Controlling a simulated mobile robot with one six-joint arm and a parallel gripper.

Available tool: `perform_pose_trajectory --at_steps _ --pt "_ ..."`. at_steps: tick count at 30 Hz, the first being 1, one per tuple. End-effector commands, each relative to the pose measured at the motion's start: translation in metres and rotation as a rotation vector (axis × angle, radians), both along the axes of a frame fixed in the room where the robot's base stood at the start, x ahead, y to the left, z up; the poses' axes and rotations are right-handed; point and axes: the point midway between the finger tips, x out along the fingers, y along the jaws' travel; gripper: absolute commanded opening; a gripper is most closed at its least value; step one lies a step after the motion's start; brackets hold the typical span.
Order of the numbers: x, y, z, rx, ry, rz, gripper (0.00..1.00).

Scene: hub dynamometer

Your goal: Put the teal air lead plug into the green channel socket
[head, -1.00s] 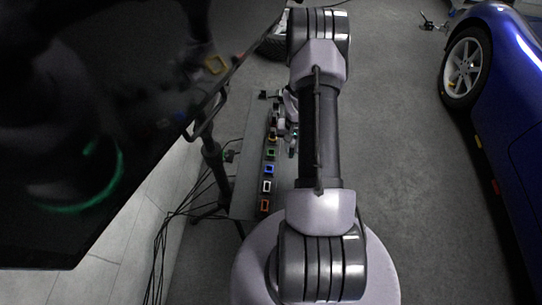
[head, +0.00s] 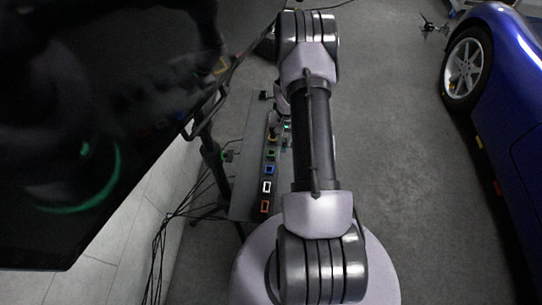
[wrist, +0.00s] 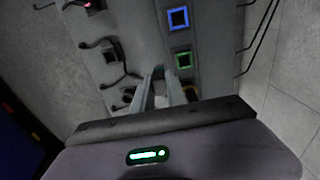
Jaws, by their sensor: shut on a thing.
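The green channel socket (wrist: 184,59) is a green square frame on the grey panel, just beyond my fingertips in the wrist view. It also shows in the head view (head: 271,153), in a row of coloured sockets. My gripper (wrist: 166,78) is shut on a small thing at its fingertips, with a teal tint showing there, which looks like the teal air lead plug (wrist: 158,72). The plug is mostly hidden by the fingers. It appears beside the green socket, to its left, not in it. In the head view my arm hides most of the gripper.
The blue socket (wrist: 178,18) lies beyond the green one. Dark curved leads (wrist: 113,52) stand left of the sockets. A large dark screen (head: 90,130) fills the left; a blue car (head: 505,90) stands right.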

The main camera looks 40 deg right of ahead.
Motion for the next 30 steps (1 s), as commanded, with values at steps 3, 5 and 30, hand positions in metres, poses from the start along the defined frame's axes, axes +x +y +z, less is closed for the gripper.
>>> perform_pose_trajectory --at_steps 3,5,30 --pt "0.008 0.007 0.0 -0.001 -0.001 0.003 0.0" --pt "0.012 0.01 0.0 -0.001 -0.001 0.002 0.0" --pt "0.038 0.033 -0.004 0.0 0.0 0.0 0.0"
